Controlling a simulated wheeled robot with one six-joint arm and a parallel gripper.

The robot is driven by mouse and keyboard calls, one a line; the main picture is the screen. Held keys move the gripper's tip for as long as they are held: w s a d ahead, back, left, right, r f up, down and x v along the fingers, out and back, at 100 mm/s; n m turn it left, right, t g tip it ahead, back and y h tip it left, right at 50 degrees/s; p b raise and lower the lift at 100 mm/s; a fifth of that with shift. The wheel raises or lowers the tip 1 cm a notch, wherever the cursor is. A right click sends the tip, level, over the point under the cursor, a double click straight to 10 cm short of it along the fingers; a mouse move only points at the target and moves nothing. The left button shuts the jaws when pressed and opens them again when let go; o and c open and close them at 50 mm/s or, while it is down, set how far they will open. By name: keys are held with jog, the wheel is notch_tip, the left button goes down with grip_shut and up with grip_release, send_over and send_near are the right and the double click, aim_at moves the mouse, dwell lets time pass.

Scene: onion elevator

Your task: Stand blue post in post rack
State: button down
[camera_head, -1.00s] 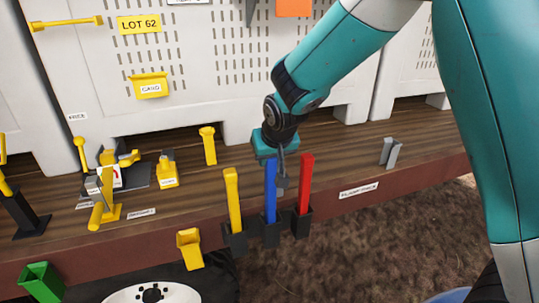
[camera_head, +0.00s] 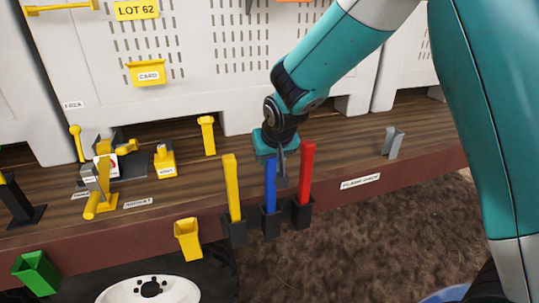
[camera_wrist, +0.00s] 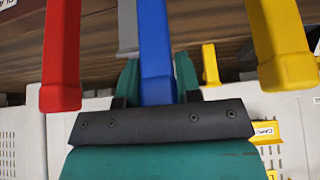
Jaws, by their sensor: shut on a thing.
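The blue post (camera_head: 269,187) stands upright with its lower end in the middle black holder of the post rack (camera_head: 270,224). My gripper (camera_head: 277,165) is shut on the blue post near its top. In the wrist view the blue post (camera_wrist: 155,50) runs between the two teal fingers of my gripper (camera_wrist: 157,80). A yellow post (camera_head: 232,187) stands in the left holder and a red post (camera_head: 306,172) in the right holder. How deep the blue post sits is hard to tell.
A yellow bin (camera_head: 188,238) and a green bin (camera_head: 36,273) hang along the bench front edge. A grey bracket (camera_head: 391,143) stands on the bench at right. Yellow tools and fixtures (camera_head: 106,180) crowd the left; large grey crates (camera_head: 250,70) stand behind.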

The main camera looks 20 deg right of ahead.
jog(key=c, duration=0.7)
grip_release()
jog(key=shift+c, duration=0.2)
jog(key=shift+r, duration=0.1)
jog(key=b+v, duration=0.4)
jog(key=v, duration=1.3)
jog(key=s+a+f+n+g+y, duration=0.2)
jog(key=s+f+n+g, duration=0.1)
jog(key=s, duration=0.8)
jog(key=s+a+f+n+g+y, duration=0.2)
jog(key=s+f+n+g, duration=0.1)
jog(key=s, duration=0.8)
notch_tip(320, 180, down, 3)
jog(key=shift+s+a+r+n, duration=0.25)
jog(key=shift+a+n, duration=0.1)
jog(key=shift+n, duration=0.25)
